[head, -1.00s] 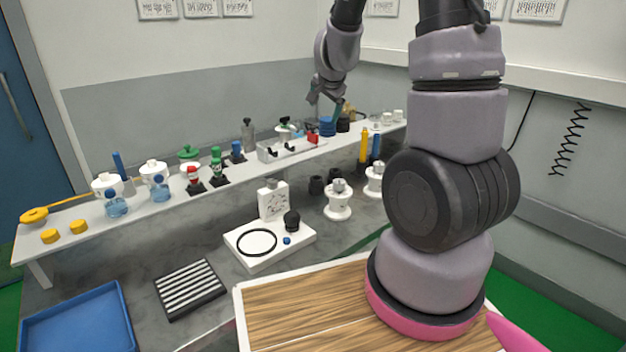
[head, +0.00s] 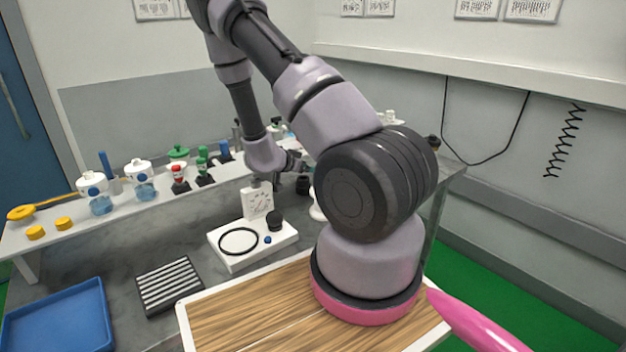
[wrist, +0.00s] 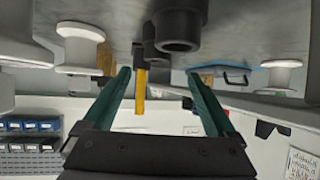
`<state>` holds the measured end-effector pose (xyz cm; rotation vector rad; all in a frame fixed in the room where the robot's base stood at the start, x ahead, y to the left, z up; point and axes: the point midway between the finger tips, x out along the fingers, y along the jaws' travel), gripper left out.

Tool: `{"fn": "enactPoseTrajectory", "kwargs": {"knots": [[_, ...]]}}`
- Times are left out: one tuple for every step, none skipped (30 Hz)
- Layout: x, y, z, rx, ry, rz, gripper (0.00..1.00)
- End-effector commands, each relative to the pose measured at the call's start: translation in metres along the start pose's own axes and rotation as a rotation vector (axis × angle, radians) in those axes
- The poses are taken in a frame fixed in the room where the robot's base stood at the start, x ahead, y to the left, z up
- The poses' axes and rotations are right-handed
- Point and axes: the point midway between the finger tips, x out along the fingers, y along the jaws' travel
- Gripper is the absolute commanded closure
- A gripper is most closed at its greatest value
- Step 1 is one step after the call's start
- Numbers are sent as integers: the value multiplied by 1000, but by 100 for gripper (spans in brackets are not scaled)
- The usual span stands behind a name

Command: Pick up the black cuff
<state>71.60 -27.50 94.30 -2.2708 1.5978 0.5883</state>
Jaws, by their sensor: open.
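A black cuff (wrist: 178,32), a short hollow dark cylinder, shows large at the top of the wrist view, which looks upside down. A second dark cylinder (wrist: 150,55) stands just behind it, partly overlapped. In the head view one dark cuff (head: 303,185) shows on the grey bench just below my gripper (head: 292,164); my arm hides the area beside it. In the wrist view my gripper (wrist: 162,88) has its two green fingers spread apart. Nothing is held between them, and the near cuff is apart from them.
A yellow cylinder (wrist: 140,92) shows beyond the fingers. White spools (wrist: 80,48) stand on the bench to either side. In the head view, a white stand (head: 226,258) with a black ring and black knob lies left of the cuff. A raised white shelf (head: 140,207) runs behind.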

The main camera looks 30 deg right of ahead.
Motion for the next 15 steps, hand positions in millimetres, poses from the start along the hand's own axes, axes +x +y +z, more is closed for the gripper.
{"fn": "enactPoseTrajectory", "kwargs": {"knots": [[3,3,1,-5,9,8,8],[6,4,1,-6,13,11,8],[10,4,1,-7,16,13,8],[14,5,1,-7,17,15,8],[19,5,1,-6,17,16,8],[25,5,1,-7,17,16,8],[30,6,0,-6,17,16,8],[35,6,0,-5,16,16,8],[42,5,0,-5,16,15,8],[46,5,0,-6,16,15,8],[49,5,0,-6,16,15,8],[53,5,0,-6,16,14,8],[56,5,0,-6,16,13,8],[57,5,0,-6,16,12,8],[59,5,0,-6,16,12,8]]}}
